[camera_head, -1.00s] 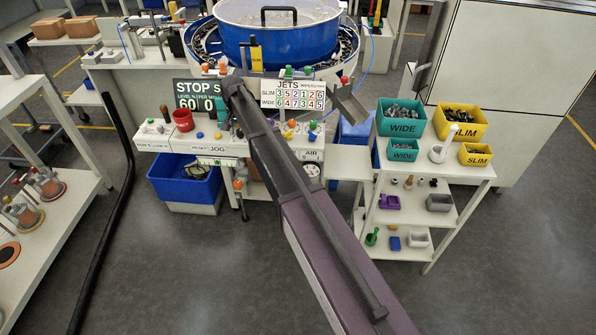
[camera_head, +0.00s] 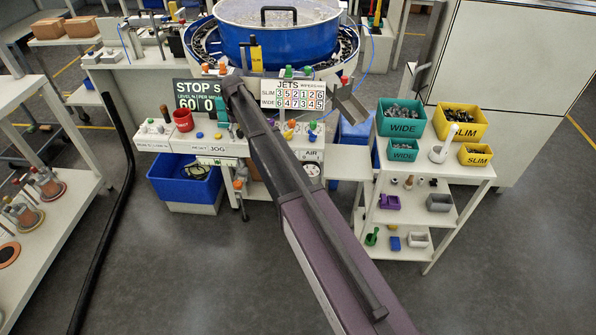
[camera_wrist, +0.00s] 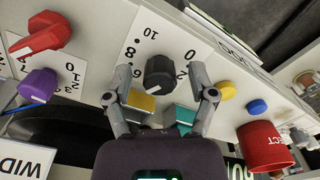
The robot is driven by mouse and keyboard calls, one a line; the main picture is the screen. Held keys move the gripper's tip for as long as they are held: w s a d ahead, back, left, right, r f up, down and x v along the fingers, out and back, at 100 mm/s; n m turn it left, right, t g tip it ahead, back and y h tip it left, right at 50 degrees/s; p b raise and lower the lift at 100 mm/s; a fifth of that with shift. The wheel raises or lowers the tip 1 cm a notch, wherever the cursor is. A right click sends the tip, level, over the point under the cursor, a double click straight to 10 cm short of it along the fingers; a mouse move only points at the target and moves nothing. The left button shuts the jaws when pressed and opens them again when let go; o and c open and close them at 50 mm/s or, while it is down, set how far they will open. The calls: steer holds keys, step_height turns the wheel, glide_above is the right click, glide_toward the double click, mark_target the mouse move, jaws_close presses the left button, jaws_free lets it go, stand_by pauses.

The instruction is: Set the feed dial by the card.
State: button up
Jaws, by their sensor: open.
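A black dial knob (camera_wrist: 160,76) sits on a white panel in the wrist view, with scale numbers such as 10, 8, 2 and 0 around it. A yellow patch (camera_wrist: 141,101) and a teal patch (camera_wrist: 184,116) show between the fingers. In the head view my arm hides the gripper and dial. A white JETS card (camera_head: 293,94) lists SLIM and WIDE numbers.
A red knob (camera_wrist: 40,38) and a purple knob (camera_wrist: 38,86) are left of the dial. A blue button (camera_wrist: 257,107) and a red cup (camera_wrist: 265,145) are to the right. The blue bowl (camera_head: 278,45) stands behind the panel. A shelf cart (camera_head: 436,172) with bins is at right.

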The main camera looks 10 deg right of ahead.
mark_target(240, 131)
steer(key=n, duration=0.4)
steer(key=shift+n, duration=0.3)
steer(key=n, duration=1.2)
steer(key=shift+n, duration=0.4)
step_height(240, 131, up, 14)
steer(key=p, duration=1.4)
steer(key=s+d+f+m+b, duration=0.3)
steer(key=s+d+m, duration=0.2)
steer(key=s, duration=0.4)
steer(key=s+d+f+m+b, duration=0.3)
steer(key=s+m, duration=0.3)
steer(key=s, duration=0.3)
steer(key=s+d+f+m+b, duration=0.3)
steer(key=s+d+m, duration=0.2)
steer(key=s, duration=0.5)
steer(key=shift+d+f+m, duration=0.25)
steer(key=shift+d+m, duration=0.15)
steer(key=shift+d, duration=0.45)
